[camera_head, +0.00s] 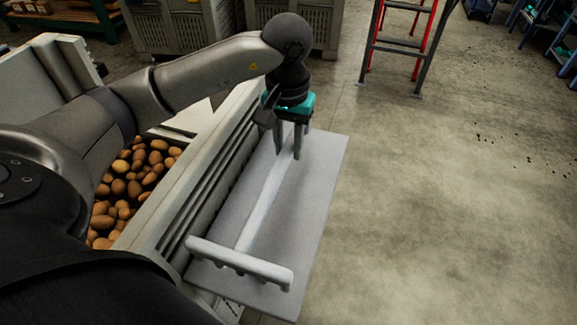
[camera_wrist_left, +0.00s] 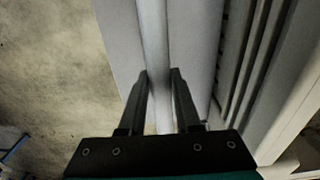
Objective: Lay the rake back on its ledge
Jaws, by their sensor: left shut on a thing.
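The rake (camera_head: 262,203) is pale grey, with a long handle and a toothed head (camera_head: 240,262) at the near end. It lies along the grey ledge (camera_head: 322,180), or very close above it; I cannot tell whether it touches. The head is at the ledge's near end, its right tip close to the outer edge. My left gripper (camera_head: 289,155) is over the far part of the handle, fingers pointing down, shut on it. In the left wrist view the handle (camera_wrist_left: 153,40) runs between the two fingers (camera_wrist_left: 160,75). My right gripper is not in view.
A slatted crate wall (camera_head: 205,165) borders the ledge on the left, with potatoes (camera_head: 135,180) behind it. A red ladder (camera_head: 400,40) and large bins (camera_head: 180,28) stand at the back. The concrete floor on the right is open.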

